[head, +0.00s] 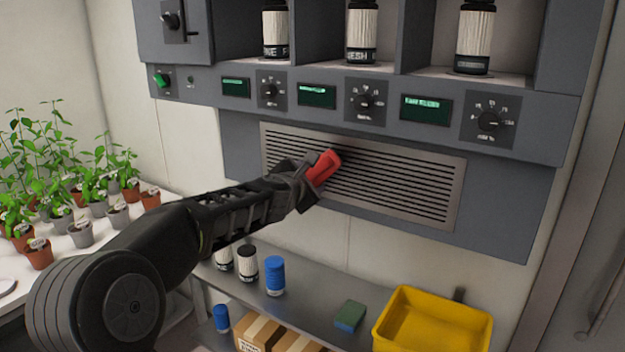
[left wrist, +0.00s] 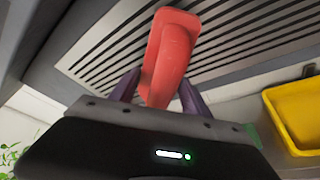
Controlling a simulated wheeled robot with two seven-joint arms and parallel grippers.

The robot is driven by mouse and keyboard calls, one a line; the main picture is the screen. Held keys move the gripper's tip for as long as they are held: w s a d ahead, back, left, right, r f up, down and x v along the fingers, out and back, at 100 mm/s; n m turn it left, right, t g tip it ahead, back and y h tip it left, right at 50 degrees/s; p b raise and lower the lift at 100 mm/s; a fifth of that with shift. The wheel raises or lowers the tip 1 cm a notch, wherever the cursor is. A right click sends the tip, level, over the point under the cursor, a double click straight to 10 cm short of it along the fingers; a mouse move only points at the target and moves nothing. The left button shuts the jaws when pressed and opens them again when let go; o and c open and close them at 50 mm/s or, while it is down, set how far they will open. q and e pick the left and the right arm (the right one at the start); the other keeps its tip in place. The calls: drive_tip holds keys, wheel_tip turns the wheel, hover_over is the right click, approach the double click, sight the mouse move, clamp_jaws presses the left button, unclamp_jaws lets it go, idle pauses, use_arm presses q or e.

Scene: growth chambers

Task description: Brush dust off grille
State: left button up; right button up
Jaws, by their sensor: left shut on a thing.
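The grille (head: 400,185) is a metal panel with dark horizontal slats, set in the grey cabinet below the control row. My left gripper (head: 306,180) is in front of the left half of the grille, shut on a red-handled brush (head: 323,167). In the left wrist view the brush's red handle (left wrist: 168,55) stands between the two fingers, with the grille (left wrist: 225,35) behind it. The bristles are not visible, and I cannot tell whether the brush touches the slats. No dust can be made out clearly. My right gripper is not in view.
Knobs and small displays (head: 317,95) line the panel above the grille. Potted seedlings (head: 70,185) stand on a white table at left. The grille's right half is unobstructed.

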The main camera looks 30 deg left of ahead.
use_arm(q)
drive_tip(key=shift+a, duration=1.75)
drive_tip(key=shift+r+p, duration=1.2)
drive_tip(key=shift+r, duration=0.05)
drive_tip(key=shift+d, duration=0.15)
drive_tip(key=shift+d+f, duration=0.1)
drive_tip(key=shift+d, duration=1.6)
